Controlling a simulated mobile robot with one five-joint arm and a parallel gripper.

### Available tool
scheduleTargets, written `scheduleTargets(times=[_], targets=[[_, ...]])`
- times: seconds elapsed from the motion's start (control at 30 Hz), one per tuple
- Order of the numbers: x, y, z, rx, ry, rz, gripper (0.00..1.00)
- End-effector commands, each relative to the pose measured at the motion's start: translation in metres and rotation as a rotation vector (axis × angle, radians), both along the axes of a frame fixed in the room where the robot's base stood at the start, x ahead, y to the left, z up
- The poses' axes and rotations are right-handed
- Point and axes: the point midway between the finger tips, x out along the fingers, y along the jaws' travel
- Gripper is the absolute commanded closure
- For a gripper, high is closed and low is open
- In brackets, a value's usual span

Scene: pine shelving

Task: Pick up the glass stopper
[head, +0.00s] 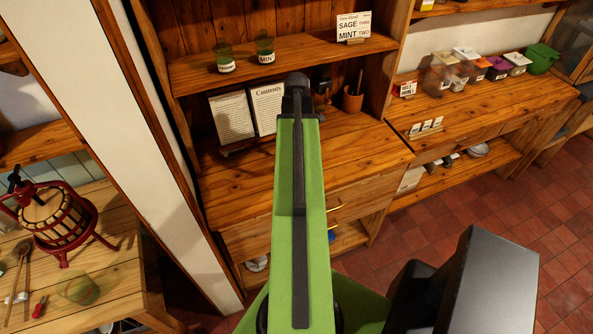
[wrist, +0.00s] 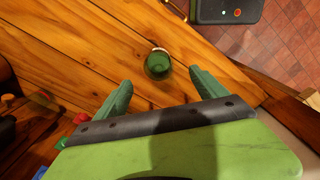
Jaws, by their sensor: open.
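A small green glass piece (wrist: 158,66) with a pale ring at its top edge, which looks like the glass stopper, is on the wooden surface in the wrist view. My gripper (wrist: 161,77) is open, its two green fingers apart on the left and right. The glass piece shows between and just beyond the fingertips, with no visible contact. I cannot tell the height gap. In the head view my green arm reaches over the wooden desk (head: 350,150), and it hides the fingers; I do not make out the stopper there.
Two labelled green jars (head: 265,50) and a recipe sign (head: 353,27) stand on the shelf above. An open book (head: 250,112) and a brown cup (head: 352,100) are at the desk's back. Small coloured pieces (wrist: 80,118) lie left of my gripper. The desk's right part looks clear.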

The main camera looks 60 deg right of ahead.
Motion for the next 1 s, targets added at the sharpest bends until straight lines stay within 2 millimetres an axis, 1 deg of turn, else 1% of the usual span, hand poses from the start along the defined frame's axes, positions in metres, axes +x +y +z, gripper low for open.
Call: scheduleTargets(times=[0.03, 0.17, 0.27, 0.53, 0.6, 0.8, 0.87, 1.0], targets=[[0.0, 0.0, -0.009, 0.0, 0.0, 0.0, 0.18], [0.0, 0.0, -0.007, 0.0, 0.0, 0.001, 0.18], [0.001, 0.0, -0.014, 0.0, 0.0, 0.001, 0.18], [0.002, -0.002, -0.058, 0.0, 0.0, 0.001, 0.18], [0.002, -0.002, -0.062, 0.0, 0.0, 0.002, 0.18], [0.002, -0.002, -0.058, 0.0, 0.0, 0.002, 0.18], [0.003, -0.002, -0.058, 0.0, 0.0, 0.002, 0.25], [0.003, -0.002, -0.058, 0.0, 0.0, 0.002, 0.43]])
